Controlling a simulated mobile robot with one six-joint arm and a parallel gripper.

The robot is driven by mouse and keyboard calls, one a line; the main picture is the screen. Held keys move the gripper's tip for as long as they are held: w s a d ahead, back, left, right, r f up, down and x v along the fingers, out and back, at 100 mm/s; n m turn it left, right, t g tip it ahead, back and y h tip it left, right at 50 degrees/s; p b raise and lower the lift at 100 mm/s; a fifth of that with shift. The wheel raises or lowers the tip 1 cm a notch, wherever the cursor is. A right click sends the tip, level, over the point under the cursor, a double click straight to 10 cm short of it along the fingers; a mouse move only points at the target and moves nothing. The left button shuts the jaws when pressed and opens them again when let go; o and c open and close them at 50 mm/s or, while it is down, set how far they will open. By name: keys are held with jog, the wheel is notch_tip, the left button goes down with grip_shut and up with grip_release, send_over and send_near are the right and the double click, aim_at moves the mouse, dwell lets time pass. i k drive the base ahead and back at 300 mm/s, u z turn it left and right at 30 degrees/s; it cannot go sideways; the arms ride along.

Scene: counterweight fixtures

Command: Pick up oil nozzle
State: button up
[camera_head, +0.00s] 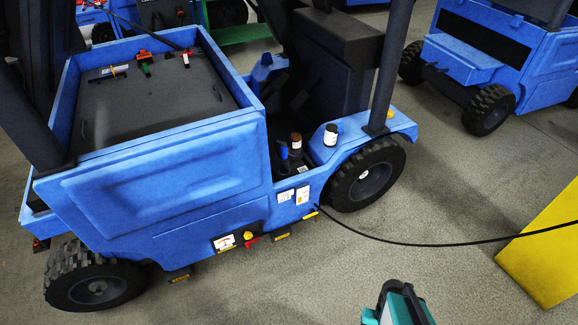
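I cannot tell for sure which item is the oil nozzle. A thin black hose (430,243) runs from the right edge to the side of the blue vehicle (160,190), where it ends beside a small yellow piece (311,215). Small tools lie on the vehicle's dark rear deck (140,105): a green-and-red one (145,60), a red-tipped one (185,56) at the end of a dark line, and a yellow-and-black one (112,71). My gripper (398,300), teal and dark, shows at the bottom edge, apart from the vehicle. Its fingers cannot be made out clearly.
A yellow block (545,245) stands at the right edge. Another blue vehicle (490,55) is at the upper right. The grey floor is open between them, crossed by the hose.

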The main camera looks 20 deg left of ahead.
aim_at(283, 154)
jog(key=z, duration=0.55)
jog(key=k, duration=0.35)
jog(key=u, duration=2.55)
jog(key=i, duration=1)
jog(key=u, duration=0.15)
jog(key=k, duration=0.25)
